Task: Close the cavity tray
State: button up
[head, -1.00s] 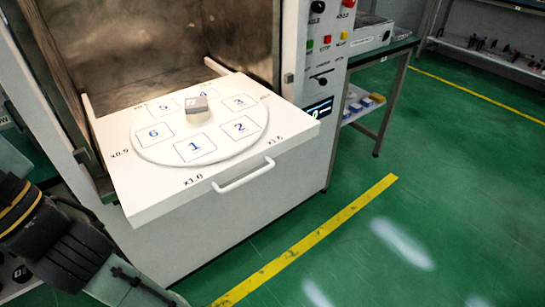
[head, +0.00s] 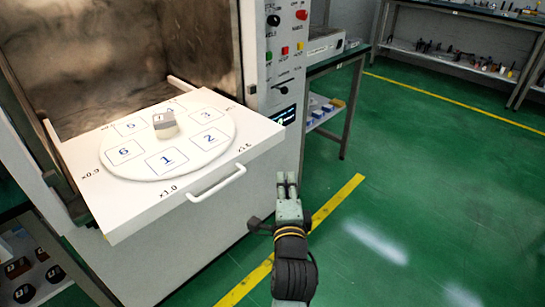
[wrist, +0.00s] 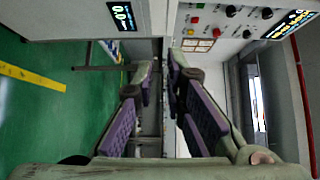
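The white cavity tray (head: 88,192) is pulled out of the microwave cavity in the head view. It carries a round plate (head: 140,178) with numbered squares and a small grey block (head: 165,124). A white bar handle (head: 217,184) is on the tray's front face. My gripper (head: 287,178) is to the right of the handle, apart from it, with its fingers pointing away from me. In the wrist view my gripper (wrist: 162,75) has a gap between its purple-padded fingers, with nothing held. The tray is not recognisable in the wrist view.
The open cavity (head: 100,60) is behind the tray. The control panel (head: 285,50) with knobs and buttons is on its right. A side table (head: 335,62) stands beyond the panel. Green floor with a yellow line (head: 335,205) lies free to the right.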

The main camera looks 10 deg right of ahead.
jog(key=shift+w+d+f+b, duration=0.1)
jog(key=shift+w+f+b, duration=0.15)
jog(key=shift+w+b, duration=0.8)
grip_shut()
jog(key=b, duration=0.6)
send_near(272, 142)
jog(key=w+d, duration=0.2)
jog(key=d, duration=0.1)
jog(key=shift+w+a, duration=1.15)
jog(key=shift+w, duration=0.1)
jog(key=w+a, duration=0.4)
jog(key=w, duration=0.1)
jog(key=w+a, duration=0.4)
jog(key=w, duration=0.1)
jog(key=w+a, duration=0.3)
jog(key=w, duration=0.3)
jog(key=shift+w+a+b, duration=0.1)
jog(key=shift+a+b, duration=0.3)
